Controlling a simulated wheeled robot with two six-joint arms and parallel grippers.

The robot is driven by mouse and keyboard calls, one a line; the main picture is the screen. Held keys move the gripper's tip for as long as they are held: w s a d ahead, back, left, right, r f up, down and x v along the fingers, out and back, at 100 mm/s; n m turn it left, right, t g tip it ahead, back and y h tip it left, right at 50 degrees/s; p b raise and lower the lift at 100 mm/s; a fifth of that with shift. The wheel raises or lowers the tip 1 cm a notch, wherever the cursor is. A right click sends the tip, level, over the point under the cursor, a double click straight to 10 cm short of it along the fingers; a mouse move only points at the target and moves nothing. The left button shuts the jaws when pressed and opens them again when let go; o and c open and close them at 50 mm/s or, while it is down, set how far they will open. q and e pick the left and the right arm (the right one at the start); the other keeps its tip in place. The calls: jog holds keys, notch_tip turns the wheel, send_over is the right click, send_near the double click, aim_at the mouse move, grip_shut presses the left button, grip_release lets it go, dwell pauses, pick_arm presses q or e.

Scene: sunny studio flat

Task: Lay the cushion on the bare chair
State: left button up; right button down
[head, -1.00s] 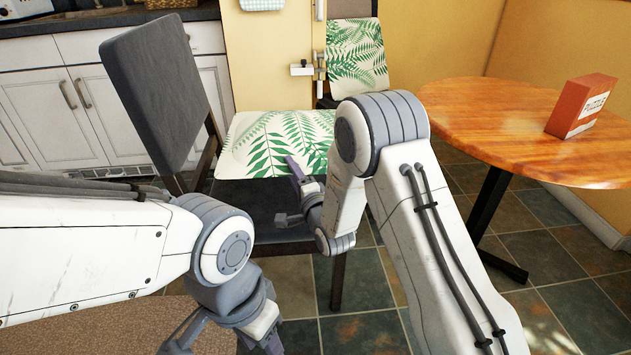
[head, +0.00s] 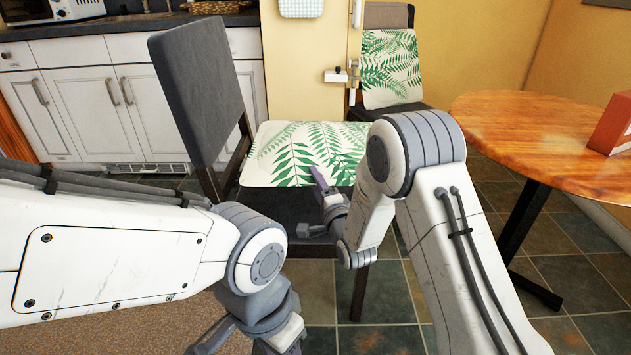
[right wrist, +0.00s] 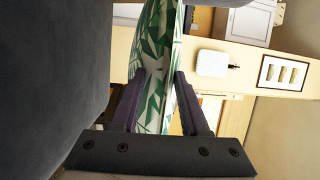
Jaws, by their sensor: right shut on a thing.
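The cushion (head: 292,157), white with green fern leaves, is flat over the seat (head: 262,204) of the near grey chair (head: 200,95). A dark strip of seat shows in front of it. I cannot tell whether it rests fully on the seat. My right gripper (head: 316,203) is at its front edge. In the right wrist view the right gripper (right wrist: 163,85) is shut on the cushion (right wrist: 155,105), seen edge-on between the fingers. My left gripper (head: 245,343) hangs low at the bottom of the head view, partly cut off, away from the cushion.
A second chair (head: 388,17) with a similar fern cushion (head: 390,70) against its backrest stands behind. A round wooden table (head: 530,130) with an orange box (head: 612,128) is at right. White cabinets (head: 85,110) line the back left. Tiled floor is free between chair and table.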

jog(key=shift+f+b, duration=3.05)
jog(key=shift+f, duration=0.7)
jog(key=shift+f+b, duration=0.4)
jog(key=shift+f, duration=0.05)
jog(key=shift+c, duration=1.6)
grip_release()
